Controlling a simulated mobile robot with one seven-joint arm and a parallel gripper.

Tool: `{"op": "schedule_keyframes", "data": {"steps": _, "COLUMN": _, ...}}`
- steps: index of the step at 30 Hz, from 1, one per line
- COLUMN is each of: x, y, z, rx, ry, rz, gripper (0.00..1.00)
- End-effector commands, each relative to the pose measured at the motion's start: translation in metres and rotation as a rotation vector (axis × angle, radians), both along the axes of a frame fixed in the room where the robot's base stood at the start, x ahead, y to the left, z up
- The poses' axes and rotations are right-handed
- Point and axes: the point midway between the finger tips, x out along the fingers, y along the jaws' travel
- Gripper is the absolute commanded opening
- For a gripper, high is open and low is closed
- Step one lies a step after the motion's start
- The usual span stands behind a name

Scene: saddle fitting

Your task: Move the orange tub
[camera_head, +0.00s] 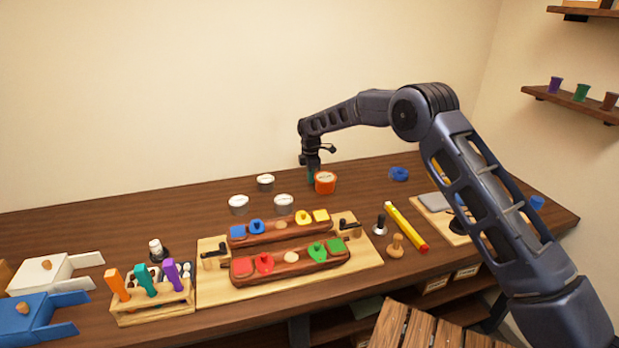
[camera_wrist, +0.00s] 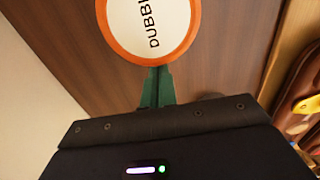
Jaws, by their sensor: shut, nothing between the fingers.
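The orange tub (camera_head: 325,183) stands upright on the back part of the wooden bench, with a pale lid on top. In the wrist view the tub (camera_wrist: 150,56) is at the top of the picture, its white lid with dark lettering cut off by the frame edge. My gripper (camera_head: 311,181) is just left of the tub, pointing down at about its height. In the wrist view its green fingers (camera_wrist: 156,73) are together and empty, with their tips at the tub's rim. I cannot tell whether they touch it.
Several pale-lidded tubs (camera_head: 265,182) stand left of the orange tub. A blue ring-like item (camera_head: 399,174) lies to its right. A wooden board (camera_head: 219,287) with colored blocks is in front. A yellow and red stick (camera_head: 406,227) lies front right. Bare bench lies behind the tubs.

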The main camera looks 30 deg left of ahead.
Motion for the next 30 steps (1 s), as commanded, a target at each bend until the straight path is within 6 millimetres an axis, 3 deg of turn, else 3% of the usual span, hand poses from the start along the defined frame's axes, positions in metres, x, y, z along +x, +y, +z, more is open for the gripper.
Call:
{"op": "schedule_keyframes", "data": {"steps": 8, "x": 0.021, "y": -0.020, "z": 0.000, "rx": 0.000, "ry": 0.000, "rz": -0.005, "gripper": 0.00}}
{"op": "schedule_keyframes", "data": {"steps": 30, "x": 0.127, "y": -0.127, "z": 0.000, "rx": 0.000, "ry": 0.000, "rz": -0.003, "gripper": 0.00}}
